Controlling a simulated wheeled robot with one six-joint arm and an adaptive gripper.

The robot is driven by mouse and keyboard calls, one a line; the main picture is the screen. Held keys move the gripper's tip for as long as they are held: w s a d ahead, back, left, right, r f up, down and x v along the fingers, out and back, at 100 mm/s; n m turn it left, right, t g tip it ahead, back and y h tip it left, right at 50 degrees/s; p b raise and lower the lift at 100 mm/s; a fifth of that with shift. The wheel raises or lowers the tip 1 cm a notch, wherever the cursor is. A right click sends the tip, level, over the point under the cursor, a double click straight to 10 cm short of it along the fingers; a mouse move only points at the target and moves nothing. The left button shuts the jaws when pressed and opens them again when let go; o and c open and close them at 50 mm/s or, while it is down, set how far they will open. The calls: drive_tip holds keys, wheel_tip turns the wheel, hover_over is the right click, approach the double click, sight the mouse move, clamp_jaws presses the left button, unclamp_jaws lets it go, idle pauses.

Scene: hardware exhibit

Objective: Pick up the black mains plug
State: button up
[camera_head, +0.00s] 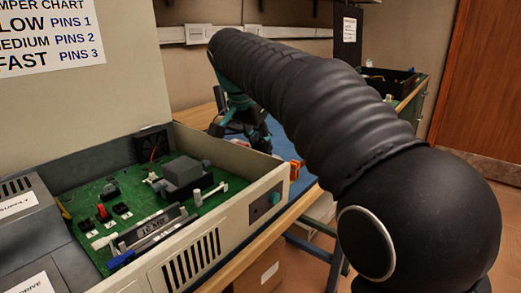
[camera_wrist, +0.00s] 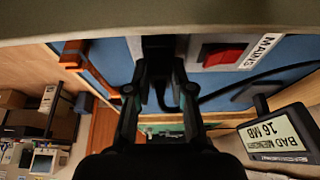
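The black mains plug (camera_wrist: 159,47) appears as a dark block near the top middle of the wrist view, with a black cable curving from it to the right. My gripper (camera_wrist: 160,68) has its two fingers apart, with their tips close to either side of this block. I cannot tell whether they touch it. In the head view my gripper (camera_head: 241,127) points down over the blue mat behind the open machine, and the plug cannot be made out there.
A red switch (camera_wrist: 217,54) with a MAINS label (camera_wrist: 262,51) is close by. The open machine's wall (camera_head: 262,200) stands in front of my gripper.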

idle(0.3)
drive_tip(key=shift+r, duration=0.5)
drive_tip(key=r, duration=0.2)
drive_tip(key=r+p, duration=0.1)
drive_tip(key=shift+d+r, duration=0.4)
drive_tip(key=s+d+r, duration=0.1)
drive_tip(key=d+r, duration=0.5)
drive_tip(key=d, duration=0.4)
drive_tip(key=shift+s+d+p, duration=0.35)
drive_tip(key=shift+p, duration=0.05)
drive_tip(key=shift+r, duration=0.1)
